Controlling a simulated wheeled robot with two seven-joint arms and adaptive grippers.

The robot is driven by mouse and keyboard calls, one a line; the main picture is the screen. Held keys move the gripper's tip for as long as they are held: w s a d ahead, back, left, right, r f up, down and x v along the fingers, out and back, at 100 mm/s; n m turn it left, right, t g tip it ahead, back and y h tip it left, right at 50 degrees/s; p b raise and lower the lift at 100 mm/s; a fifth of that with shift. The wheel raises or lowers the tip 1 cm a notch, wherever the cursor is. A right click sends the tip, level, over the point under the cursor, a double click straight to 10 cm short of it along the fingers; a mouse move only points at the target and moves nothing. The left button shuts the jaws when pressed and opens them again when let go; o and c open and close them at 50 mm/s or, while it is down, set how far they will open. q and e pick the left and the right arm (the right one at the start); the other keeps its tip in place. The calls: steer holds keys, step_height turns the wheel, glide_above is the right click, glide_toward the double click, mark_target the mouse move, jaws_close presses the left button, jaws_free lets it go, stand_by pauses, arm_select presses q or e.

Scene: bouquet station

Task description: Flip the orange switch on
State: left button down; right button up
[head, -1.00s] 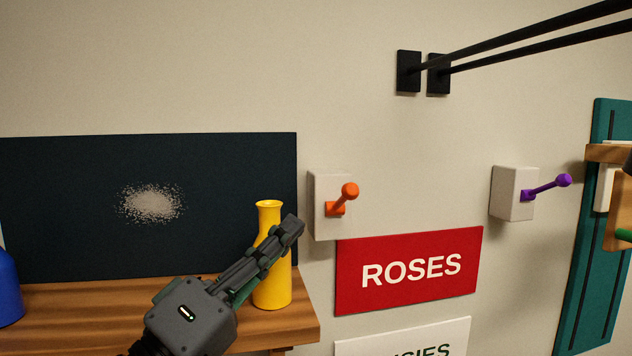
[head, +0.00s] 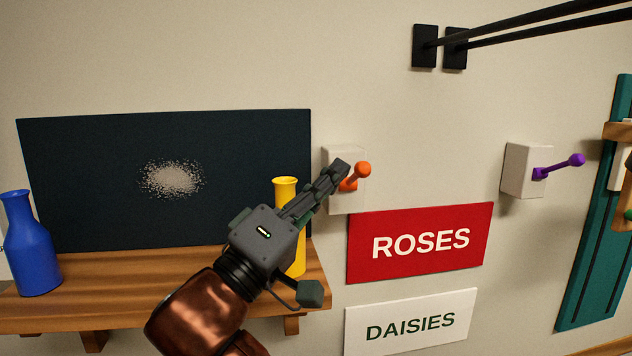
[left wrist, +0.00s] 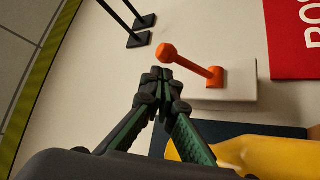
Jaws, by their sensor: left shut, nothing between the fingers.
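The orange switch (head: 358,174) is a lever with a round knob on a pale box (head: 335,196) fixed to the wall. In the head view its lever points toward me and up to the right. My left gripper (head: 340,168) is shut and empty, its tips beside the lever, left of the knob, covering part of the box. In the left wrist view the shut fingertips (left wrist: 160,74) are just below the orange knob (left wrist: 167,52). I cannot tell whether they touch the lever. My right gripper is not in view.
A yellow vase (head: 285,184) stands behind my left gripper on a wooden shelf (head: 120,284), with a blue vase (head: 35,245) farther left. A purple switch (head: 558,167) is to the right. ROSES (head: 420,242) and DAISIES (head: 410,322) signs hang below. Black rods (head: 530,33) stick out above.

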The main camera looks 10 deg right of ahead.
arm_select(q)
steer(key=x, duration=0.2)
steer(key=shift+w+d+r+p, duration=0.1)
steer(key=shift+w+d+p, duration=0.1)
steer(key=shift+p, duration=0.15)
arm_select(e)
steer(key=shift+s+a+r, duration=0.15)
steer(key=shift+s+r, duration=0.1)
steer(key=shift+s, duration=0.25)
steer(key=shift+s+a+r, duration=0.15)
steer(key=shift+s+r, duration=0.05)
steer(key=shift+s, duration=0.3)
arm_select(q)
steer(key=shift+w, duration=0.1)
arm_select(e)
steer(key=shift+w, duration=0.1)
